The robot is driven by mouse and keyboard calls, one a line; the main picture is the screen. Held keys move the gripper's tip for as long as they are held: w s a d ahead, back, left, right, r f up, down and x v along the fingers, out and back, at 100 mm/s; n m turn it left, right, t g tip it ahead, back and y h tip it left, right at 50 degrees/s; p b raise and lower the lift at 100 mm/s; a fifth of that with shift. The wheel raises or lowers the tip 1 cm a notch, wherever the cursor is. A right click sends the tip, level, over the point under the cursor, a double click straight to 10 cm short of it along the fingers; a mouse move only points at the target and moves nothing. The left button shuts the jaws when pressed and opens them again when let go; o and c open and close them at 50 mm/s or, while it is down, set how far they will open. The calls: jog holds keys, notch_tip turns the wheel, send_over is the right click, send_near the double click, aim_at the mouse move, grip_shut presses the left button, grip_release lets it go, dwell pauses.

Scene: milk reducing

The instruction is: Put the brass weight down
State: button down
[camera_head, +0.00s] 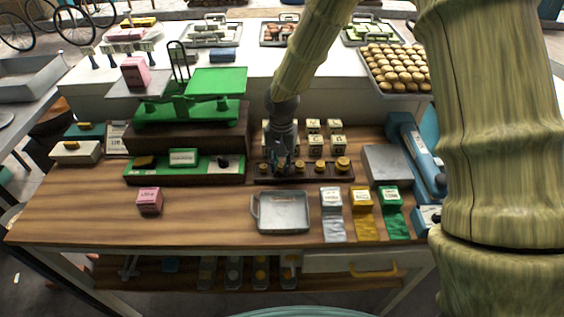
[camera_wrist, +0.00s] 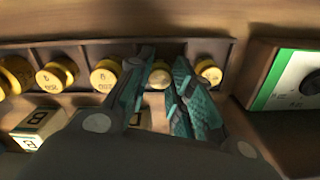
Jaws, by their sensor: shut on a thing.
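My gripper (camera_head: 279,168) reaches down at the dark wooden weight rack (camera_head: 310,178), toward its left part in the head view. In the wrist view my gripper (camera_wrist: 160,66) has its two teal fingers around a brass weight (camera_wrist: 160,77), which sits in line with the rack's other weights. The fingers hide part of it, and I cannot tell whether its base touches the rack (camera_wrist: 60,97). Several other brass weights (camera_head: 342,164) stand in the rack on both sides; one shows close beside the right finger in the wrist view (camera_wrist: 209,72).
A green balance scale (camera_head: 185,108) stands at the left behind a green-topped box (camera_head: 205,170). Cream blocks (camera_head: 334,127) stand behind the rack. A grey metal tray (camera_head: 283,212) lies in front. A pink block (camera_head: 149,200) sits at the left, with bare wood around it.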

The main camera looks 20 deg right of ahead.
aim_at(281, 165)
jog(key=c, duration=1.5)
grip_release()
jog(key=shift+c, duration=0.2)
notch_tip(281, 165, up, 12)
jog(key=b, duration=0.2)
jog(key=shift+r+b, duration=0.15)
jog(key=shift+b, duration=0.15)
dwell(1.2)
